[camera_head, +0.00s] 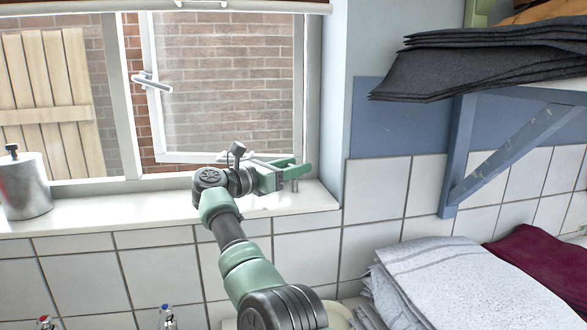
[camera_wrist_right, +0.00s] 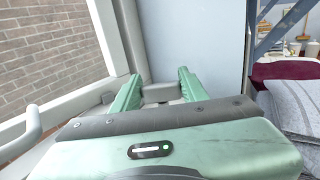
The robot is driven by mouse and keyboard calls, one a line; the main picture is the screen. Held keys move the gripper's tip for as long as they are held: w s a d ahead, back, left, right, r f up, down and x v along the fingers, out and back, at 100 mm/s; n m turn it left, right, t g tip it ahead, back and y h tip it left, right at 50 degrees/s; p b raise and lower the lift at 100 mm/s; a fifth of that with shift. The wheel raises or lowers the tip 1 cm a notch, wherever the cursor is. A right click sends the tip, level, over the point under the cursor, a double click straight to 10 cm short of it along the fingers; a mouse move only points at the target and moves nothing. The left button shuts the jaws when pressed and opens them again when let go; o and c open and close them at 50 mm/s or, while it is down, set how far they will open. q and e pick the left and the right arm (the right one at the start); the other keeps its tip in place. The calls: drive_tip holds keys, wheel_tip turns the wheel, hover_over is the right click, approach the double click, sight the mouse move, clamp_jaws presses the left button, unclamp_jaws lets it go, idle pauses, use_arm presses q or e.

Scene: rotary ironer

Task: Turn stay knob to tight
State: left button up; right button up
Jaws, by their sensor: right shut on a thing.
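My right gripper (camera_head: 288,172) is at the right end of the window sill, by the lower corner of the open window sash. In the right wrist view its two green fingers (camera_wrist_right: 160,88) stand on either side of a small grey-white piece (camera_wrist_right: 160,93), which appears to be the stay knob. The gripper is shut on it. The fingers hide most of the knob in the head view, and I cannot read its turn position. A pale stay bar (camera_head: 232,158) shows partly behind my wrist. My left gripper is not in view.
The window sash (camera_head: 226,80) has a white handle (camera_head: 152,82). A metal canister (camera_head: 25,185) stands on the sill (camera_head: 110,208) at left. Folded grey towels (camera_head: 440,280) lie at lower right. Dark cloths (camera_head: 480,68) lie on a shelf above a blue bracket (camera_head: 457,160).

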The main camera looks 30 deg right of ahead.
drive_tip(key=o, duration=1.4)
drive_tip(key=b+v, duration=0.2)
drive_tip(key=v, duration=0.5)
drive_tip(key=shift+a, duration=0.1)
drive_tip(key=shift+s+a, duration=0.1)
drive_tip(key=shift+a, duration=0.2)
